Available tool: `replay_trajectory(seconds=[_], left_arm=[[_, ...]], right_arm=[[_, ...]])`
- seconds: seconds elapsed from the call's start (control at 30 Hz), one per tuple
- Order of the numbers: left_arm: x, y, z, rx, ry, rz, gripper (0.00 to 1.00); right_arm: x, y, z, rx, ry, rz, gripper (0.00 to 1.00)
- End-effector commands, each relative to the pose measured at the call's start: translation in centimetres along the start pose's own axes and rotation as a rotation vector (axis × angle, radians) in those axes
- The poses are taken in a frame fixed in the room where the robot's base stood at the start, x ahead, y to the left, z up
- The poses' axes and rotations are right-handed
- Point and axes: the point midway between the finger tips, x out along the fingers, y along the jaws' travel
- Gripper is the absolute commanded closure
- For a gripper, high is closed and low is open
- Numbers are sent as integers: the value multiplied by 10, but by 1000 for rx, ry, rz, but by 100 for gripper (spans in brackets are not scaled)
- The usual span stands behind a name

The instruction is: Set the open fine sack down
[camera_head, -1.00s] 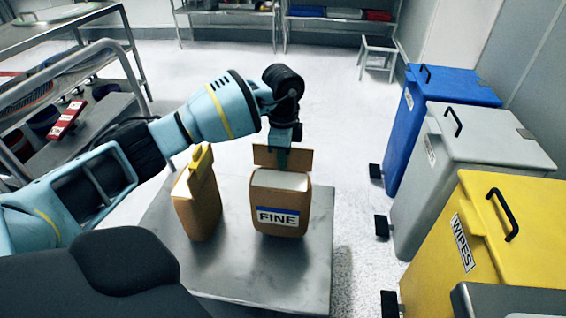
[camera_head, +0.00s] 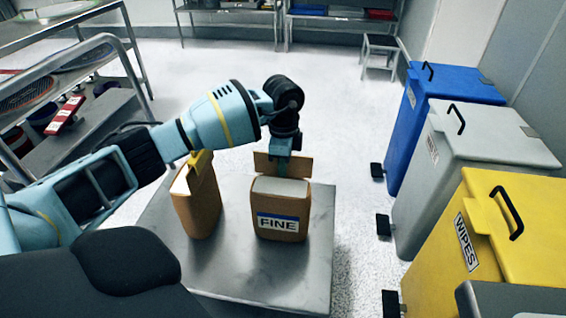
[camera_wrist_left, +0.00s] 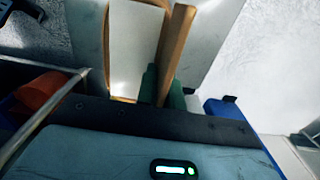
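The open fine sack (camera_head: 278,222) is brown with a white top surface and a "FINE" label with a blue stripe. It is upright at the steel table (camera_head: 215,265); whether its base touches the top I cannot tell. Its raised back flap (camera_head: 268,164) stands between the fingers of my left gripper (camera_head: 282,168). In the left wrist view, the green fingertips (camera_wrist_left: 163,88) sit on both sides of the flap (camera_wrist_left: 176,45), closed on it, with the white top (camera_wrist_left: 134,50) beside it. My right gripper is in neither view.
Blue (camera_head: 440,110), grey (camera_head: 470,165) and yellow (camera_head: 490,250) bins line the right side. A shelf rack (camera_head: 70,110) is at the left.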

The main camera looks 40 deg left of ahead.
Motion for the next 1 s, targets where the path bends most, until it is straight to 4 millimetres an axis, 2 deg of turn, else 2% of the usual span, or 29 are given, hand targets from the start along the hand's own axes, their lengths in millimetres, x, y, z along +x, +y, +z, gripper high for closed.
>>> replay_trajectory(seconds=[0.03,0.13,0.47,0.63,1.0], left_arm=[[0,0,0,0,0,0,84],[0,0,0,0,0,0,73],[-3,0,0,0,0,0,73],[-25,0,0,0,3,-2,73],[-97,0,-1,1,3,-3,73]], right_arm=[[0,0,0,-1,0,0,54],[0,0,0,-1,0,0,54],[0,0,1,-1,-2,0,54],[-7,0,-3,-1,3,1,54],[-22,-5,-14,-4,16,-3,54]])
